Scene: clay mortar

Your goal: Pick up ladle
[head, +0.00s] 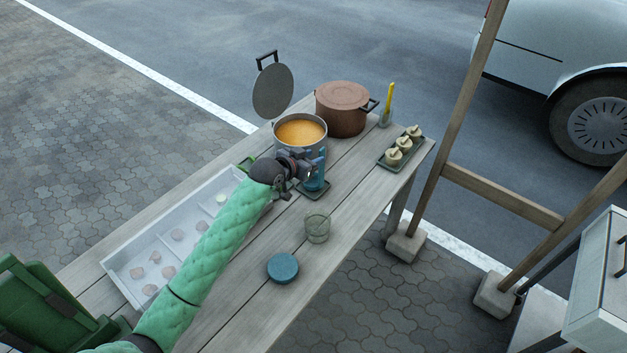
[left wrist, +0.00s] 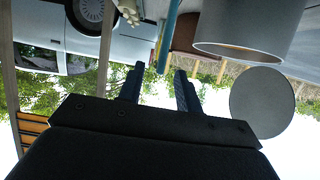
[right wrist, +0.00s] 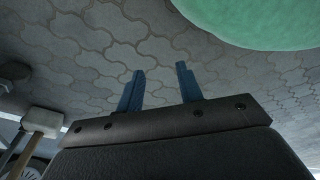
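A blue upright object (head: 315,178), which I take to be the ladle, stands on a small dark green tray (head: 318,193) in front of the soup pot. My left gripper partly covers it, so its shape is unclear. My left gripper (head: 304,166) is beside it, close to the pot's near side. In the left wrist view the fingers (left wrist: 157,88) are apart, with a blue strip (left wrist: 169,38) beyond the gap, apparently not gripped. My right gripper (right wrist: 158,85) is open and empty over paving in the right wrist view; it is outside the head view.
The steel soup pot (head: 301,131) has its lid (head: 273,91) upright behind it. A brown pot (head: 343,107), a tray of small cups (head: 405,148), a glass (head: 317,228), a blue disc (head: 283,268) and a sectioned white tray (head: 137,262) share the wooden table (head: 240,300).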

